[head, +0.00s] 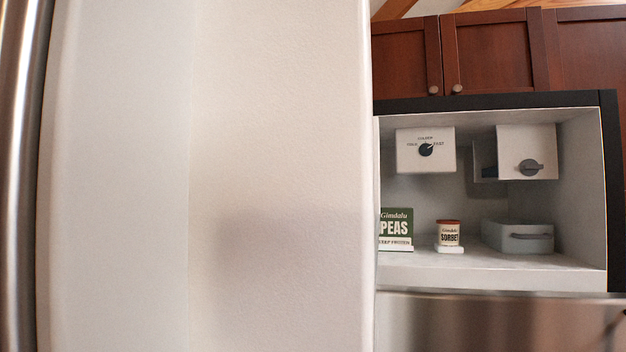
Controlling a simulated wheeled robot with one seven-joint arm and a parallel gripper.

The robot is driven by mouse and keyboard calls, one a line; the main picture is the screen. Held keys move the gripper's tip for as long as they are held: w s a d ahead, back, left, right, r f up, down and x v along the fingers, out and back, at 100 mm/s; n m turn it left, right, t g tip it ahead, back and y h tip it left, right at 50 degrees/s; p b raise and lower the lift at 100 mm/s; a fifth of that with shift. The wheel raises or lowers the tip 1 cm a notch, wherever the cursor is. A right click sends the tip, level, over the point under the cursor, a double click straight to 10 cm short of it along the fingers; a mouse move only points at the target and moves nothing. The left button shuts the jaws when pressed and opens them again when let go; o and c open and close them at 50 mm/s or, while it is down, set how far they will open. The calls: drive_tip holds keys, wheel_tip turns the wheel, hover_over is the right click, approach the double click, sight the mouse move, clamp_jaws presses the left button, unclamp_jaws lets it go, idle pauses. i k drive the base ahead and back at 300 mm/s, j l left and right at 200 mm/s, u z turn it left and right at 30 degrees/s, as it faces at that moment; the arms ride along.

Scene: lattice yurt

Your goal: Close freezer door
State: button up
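The freezer door (280,180) stands open and fills the left and middle of the head view, very close, its white inner face toward me. A vertical steel strip (15,180) runs down the far left edge of the view beside it. The open freezer compartment (550,262) is at the right, partly hidden by the door. In it are a green peas box (396,226), a sorbet tub (448,234) and a grey bin (518,238). My gripper is not in view.
Inside the compartment, two white control boxes with knobs (425,162) (526,140) hang at the top. Dark red wooden cabinets (495,52) are above. A steel front (500,325) lies below the compartment. The door blocks the view to the left.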

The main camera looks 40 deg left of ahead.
sight(176, 175)
drive_tip(key=k+j+z, duration=0.2)
drive_tip(key=z, duration=0.15)
drive_tip(key=k+j+z, duration=0.3)
drive_tip(key=k+j, duration=0.4)
drive_tip(key=k, duration=0.2)
drive_tip(key=k+j, duration=0.85)
drive_tip(key=k, duration=0.3)
drive_tip(key=k+j+u, duration=0.15)
drive_tip(key=j, duration=0.25)
drive_tip(key=i+j+u, duration=0.15)
drive_tip(key=l+z, duration=0.2)
drive_tip(key=z, duration=0.45)
drive_tip(key=k, duration=0.05)
